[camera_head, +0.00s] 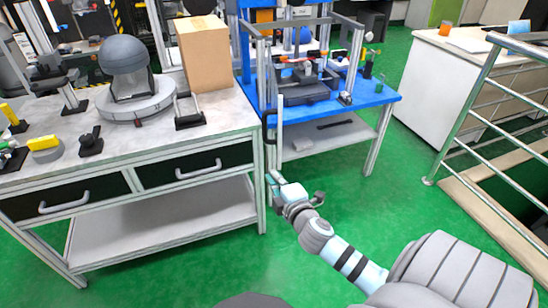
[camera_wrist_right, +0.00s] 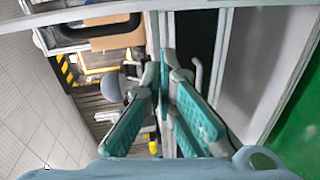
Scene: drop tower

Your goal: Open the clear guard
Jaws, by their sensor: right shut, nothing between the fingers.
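The clear guard shows in the head view as a see-through panel in a grey metal frame (camera_head: 261,75) around the drop tower on the blue table (camera_head: 384,99). A black handle (camera_head: 265,127) stands at its near left edge, beside a pale upright strip (camera_head: 280,125). My right gripper (camera_head: 271,181) is below the handle, near the workbench corner, and looks apart from it. In the wrist view the teal fingers of my right gripper (camera_wrist_right: 166,72) are together and empty. A dark curved bar (camera_wrist_right: 138,32) crosses that view's upper left; I cannot tell whether it is the handle. My left gripper is out of view.
A grey workbench (camera_head: 140,146) with drawers stands left, bearing a cardboard box (camera_head: 207,58) and a grey dome device (camera_head: 124,58). A metal railing (camera_head: 458,130) and a white counter (camera_head: 420,92) are at the right. Green floor is free between.

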